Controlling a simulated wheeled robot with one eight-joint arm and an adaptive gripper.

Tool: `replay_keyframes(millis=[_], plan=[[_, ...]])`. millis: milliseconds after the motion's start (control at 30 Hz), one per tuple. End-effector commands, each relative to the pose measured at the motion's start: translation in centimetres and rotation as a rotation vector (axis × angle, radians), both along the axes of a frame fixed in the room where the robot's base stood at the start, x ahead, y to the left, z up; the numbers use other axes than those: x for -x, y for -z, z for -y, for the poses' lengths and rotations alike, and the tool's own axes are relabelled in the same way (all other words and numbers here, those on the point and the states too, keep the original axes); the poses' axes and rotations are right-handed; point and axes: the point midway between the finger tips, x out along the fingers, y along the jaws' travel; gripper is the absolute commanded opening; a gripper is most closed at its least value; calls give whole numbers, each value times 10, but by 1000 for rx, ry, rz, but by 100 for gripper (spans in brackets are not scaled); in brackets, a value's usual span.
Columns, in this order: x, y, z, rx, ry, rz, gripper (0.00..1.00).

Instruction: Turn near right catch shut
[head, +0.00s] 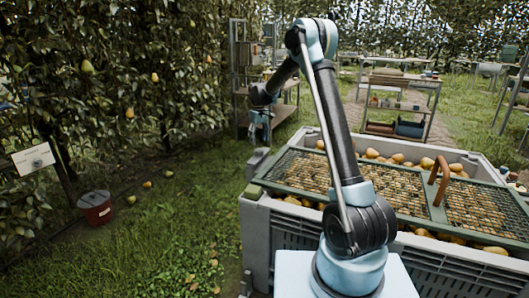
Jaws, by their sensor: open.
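A grey crate (250,222) full of yellow pears stands in front of me in the head view. A green-framed mesh lid (310,172) lies over it, with a reddish-brown arched handle (438,178). A small green piece (254,191) sits at the lid's near left corner; I cannot tell whether it is a catch. The near right corner runs to the picture's right edge, and I cannot make out the near right catch there. My gripper (259,133) is open and empty, pointing down beyond the crate's left side, well away from that corner.
My arm crosses in front of the crate and hides part of the lid. A red bucket (95,208) stands on the grass at left by a sign (33,158). Shelves (405,105) stand behind. Grass left of the crate is mostly open, with a few fallen pears.

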Motion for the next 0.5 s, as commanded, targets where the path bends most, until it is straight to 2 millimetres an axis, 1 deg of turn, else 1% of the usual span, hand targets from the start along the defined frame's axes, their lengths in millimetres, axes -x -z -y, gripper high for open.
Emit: replay_keyframes(millis=[33, 200, 300, 500], plan=[[0, 10, -1, 0, -1, 0, 61], [1, 37, -3, 0, -3, 0, 61], [1, 49, -4, 0, -5, 0, 61], [2, 62, -5, 0, -6, 0, 61]])
